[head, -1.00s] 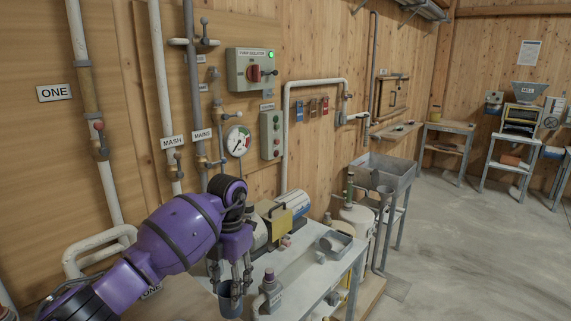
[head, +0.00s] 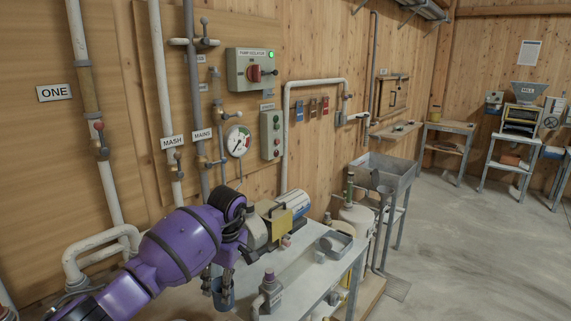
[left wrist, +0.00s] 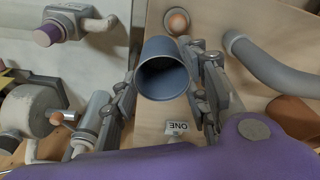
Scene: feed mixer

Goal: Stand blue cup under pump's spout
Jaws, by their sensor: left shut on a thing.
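My left gripper (head: 218,286) is shut on the blue cup (head: 223,298), beside the near left end of the grey bench. In the left wrist view the cup (left wrist: 163,72) sits between the fingers (left wrist: 163,88), its open mouth facing the camera; it looks empty. The pump, with a blue-and-white motor (head: 293,204) and a yellow guard (head: 281,223), stands at the back of the bench, partly behind my wrist. I cannot make out its spout for certain. My right gripper is out of view.
Wall pipes (head: 97,237) run close to my left arm. The floor (head: 450,240) at right is clear.

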